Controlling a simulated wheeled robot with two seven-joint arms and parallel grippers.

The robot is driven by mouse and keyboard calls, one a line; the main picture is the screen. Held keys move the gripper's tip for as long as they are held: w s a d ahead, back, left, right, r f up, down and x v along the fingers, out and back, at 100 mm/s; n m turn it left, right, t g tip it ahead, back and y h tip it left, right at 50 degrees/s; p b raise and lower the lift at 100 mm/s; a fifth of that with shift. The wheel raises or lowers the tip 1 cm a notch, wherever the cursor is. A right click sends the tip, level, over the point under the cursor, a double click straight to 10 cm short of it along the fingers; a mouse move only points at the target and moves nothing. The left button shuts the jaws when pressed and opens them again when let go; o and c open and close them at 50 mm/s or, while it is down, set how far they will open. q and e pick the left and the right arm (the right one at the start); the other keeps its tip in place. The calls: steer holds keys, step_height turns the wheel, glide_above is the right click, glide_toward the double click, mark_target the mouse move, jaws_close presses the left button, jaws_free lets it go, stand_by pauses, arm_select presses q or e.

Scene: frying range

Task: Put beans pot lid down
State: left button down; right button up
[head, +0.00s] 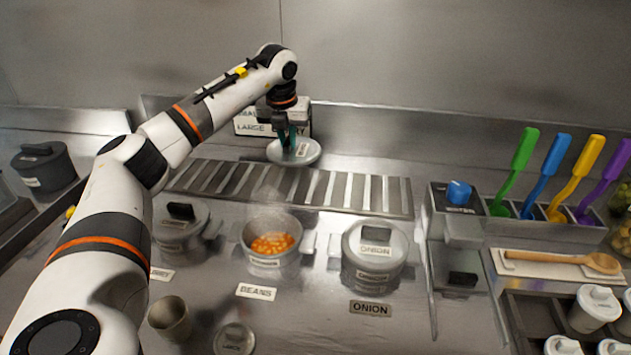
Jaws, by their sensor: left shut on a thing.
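The beans pot (268,250) stands open in the middle of the counter, with orange beans showing inside. A "BEANS" label (256,292) lies on the counter in front of it. The grey round lid (306,155) is behind the slatted strip, near the back wall. My left gripper (288,143) reaches down from above onto this lid and is shut on it, its fingers at the lid's middle. Whether the lid touches the surface below is hard to tell. My right gripper is not in view.
A lidded onion pot (368,265) stands right of the beans pot, and another lidded pot (176,232) stands left. The slatted strip (330,190) runs behind them. A sign box (296,116) stands behind the lid. A metal cup (170,318) is at the front. Coloured utensils stand at right.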

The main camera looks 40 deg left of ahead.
mark_target(287, 154)
arm_select(q)
step_height(287, 154, down, 5)
steer(key=shift+s+a+r, duration=0.1)
steer(key=shift+a, duration=0.05)
steer(key=shift+f+p, duration=0.3)
steer(key=shift+f, duration=1.45)
steer(key=c, duration=1.4)
jaws_free()
steer(key=shift+f, duration=0.15)
